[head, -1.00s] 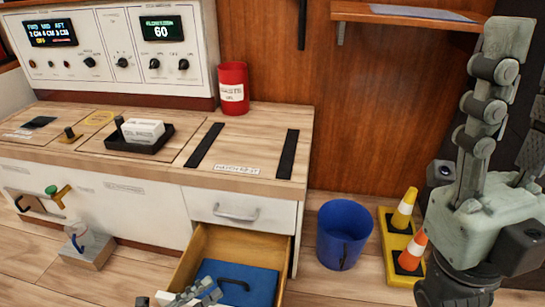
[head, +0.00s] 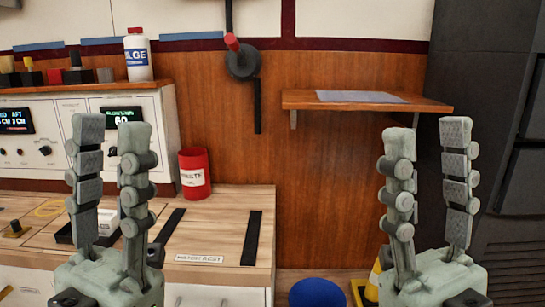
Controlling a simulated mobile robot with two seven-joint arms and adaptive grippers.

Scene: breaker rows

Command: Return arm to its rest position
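My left gripper (head: 107,130) stands upright at the left of the head view, its fingers pointing up and spread apart with nothing between them. It covers part of the control panel and the black tray behind it. My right gripper (head: 428,135) stands upright at the right, also with its fingers spread and empty. Neither gripper appears to touch anything.
A red waste cup (head: 194,173) stands on the wooden counter (head: 222,218). A wall shelf (head: 365,101) holds a grey sheet. A white bilge bottle (head: 138,57) stands on the upper ledge. A blue bin (head: 317,292) is on the floor. A lever (head: 241,62) is on the wall.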

